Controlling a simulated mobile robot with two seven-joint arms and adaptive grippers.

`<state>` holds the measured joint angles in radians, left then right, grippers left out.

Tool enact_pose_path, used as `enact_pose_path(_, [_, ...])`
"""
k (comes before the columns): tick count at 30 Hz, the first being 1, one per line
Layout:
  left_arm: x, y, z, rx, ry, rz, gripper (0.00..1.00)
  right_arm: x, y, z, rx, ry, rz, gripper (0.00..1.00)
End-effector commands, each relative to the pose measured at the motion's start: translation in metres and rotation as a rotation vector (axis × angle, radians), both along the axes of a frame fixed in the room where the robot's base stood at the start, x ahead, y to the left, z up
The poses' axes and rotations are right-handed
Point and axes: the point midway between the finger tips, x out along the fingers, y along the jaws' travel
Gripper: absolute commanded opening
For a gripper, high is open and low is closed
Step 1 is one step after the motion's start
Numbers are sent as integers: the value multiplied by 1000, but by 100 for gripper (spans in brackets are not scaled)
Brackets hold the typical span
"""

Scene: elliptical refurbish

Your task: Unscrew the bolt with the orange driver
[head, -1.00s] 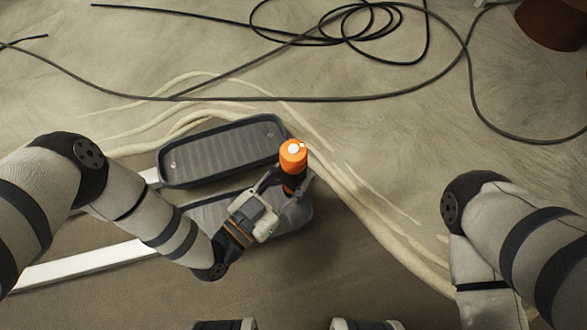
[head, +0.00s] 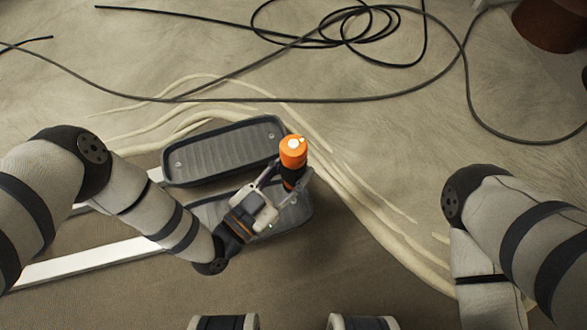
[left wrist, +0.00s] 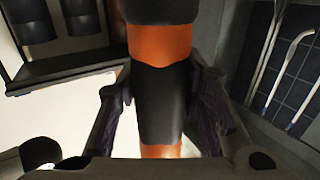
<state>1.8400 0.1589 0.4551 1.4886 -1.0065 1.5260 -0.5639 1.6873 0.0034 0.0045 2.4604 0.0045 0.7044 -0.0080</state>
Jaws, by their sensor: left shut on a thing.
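The orange driver (head: 292,151) has an orange and black handle with a pale cap and stands roughly upright over the right end of the near grey pedal (head: 205,209). My left gripper (head: 287,186) is shut on the driver's dark part. In the left wrist view, the driver (left wrist: 160,45) stands between the two dark fingers (left wrist: 163,108). The driver's tip and any bolt under it are hidden, so I cannot tell whether they touch. Small bolt-like dots show on the far pedal (head: 225,153). My right gripper is out of view; only my right arm shows.
White rails (head: 95,258) run left from the pedals. A black cable (head: 300,99) crosses the floor behind them and coils at the top. A brown round object (head: 546,25) stands at the top right.

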Motion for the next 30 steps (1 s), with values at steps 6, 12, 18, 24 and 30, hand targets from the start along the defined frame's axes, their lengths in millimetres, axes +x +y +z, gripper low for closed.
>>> enact_pose_path(6, [1,0,11,-2,-4,0,0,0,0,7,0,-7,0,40])
enact_pose_path(12, [1,-1,36,-2,-7,0,0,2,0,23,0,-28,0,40])
enact_pose_path(18, [1,-1,61,-2,-8,0,0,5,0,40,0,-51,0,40])
enact_pose_path(24, [0,-1,68,-2,-2,0,0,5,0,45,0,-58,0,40])
enact_pose_path(30, [0,0,66,-2,-2,0,0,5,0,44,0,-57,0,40])
